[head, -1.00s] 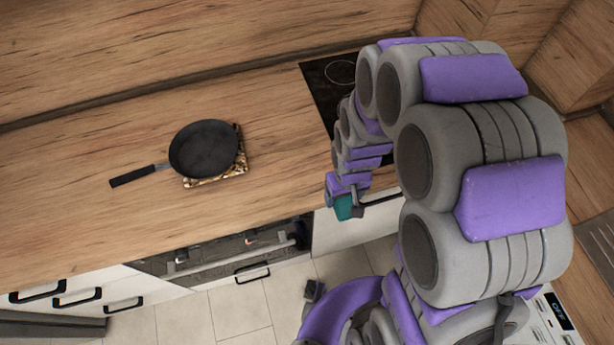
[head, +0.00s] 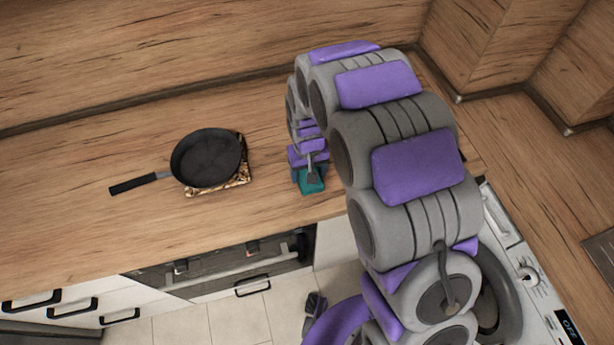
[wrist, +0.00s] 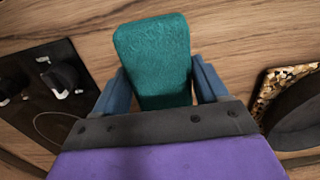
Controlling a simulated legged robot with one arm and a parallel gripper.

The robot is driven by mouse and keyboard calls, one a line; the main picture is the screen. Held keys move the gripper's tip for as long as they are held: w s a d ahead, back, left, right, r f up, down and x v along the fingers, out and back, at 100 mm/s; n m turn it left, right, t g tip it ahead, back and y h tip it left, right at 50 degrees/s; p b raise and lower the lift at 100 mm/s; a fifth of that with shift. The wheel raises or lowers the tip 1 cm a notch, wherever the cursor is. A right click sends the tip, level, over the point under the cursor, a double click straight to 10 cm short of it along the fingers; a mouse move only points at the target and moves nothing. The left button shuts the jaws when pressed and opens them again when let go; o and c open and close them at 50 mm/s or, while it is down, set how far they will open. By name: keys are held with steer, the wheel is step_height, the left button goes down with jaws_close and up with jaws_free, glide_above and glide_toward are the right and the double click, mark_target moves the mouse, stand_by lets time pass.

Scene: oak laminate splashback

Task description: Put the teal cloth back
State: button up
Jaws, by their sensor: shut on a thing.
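The teal cloth (wrist: 153,60) is a thick folded block held between the two blue fingers of my gripper (wrist: 160,88) in the wrist view. In the head view the cloth (head: 311,182) shows below my gripper (head: 309,172), over the counter near its front edge, to the right of the pan. My gripper is shut on it. I cannot tell whether the cloth touches the counter.
A black frying pan (head: 206,157) rests on a patterned trivet (head: 232,182), its handle pointing left. The wooden counter (head: 80,190) is clear around them. Drawers and an oven front are below.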

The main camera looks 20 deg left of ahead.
steer(key=shift+w+a+f+b, duration=0.15)
steer(key=shift+f+b, duration=0.3)
steer(key=shift+f, duration=1.35)
steer(key=o, duration=1)
steer(key=shift+r, duration=0.1)
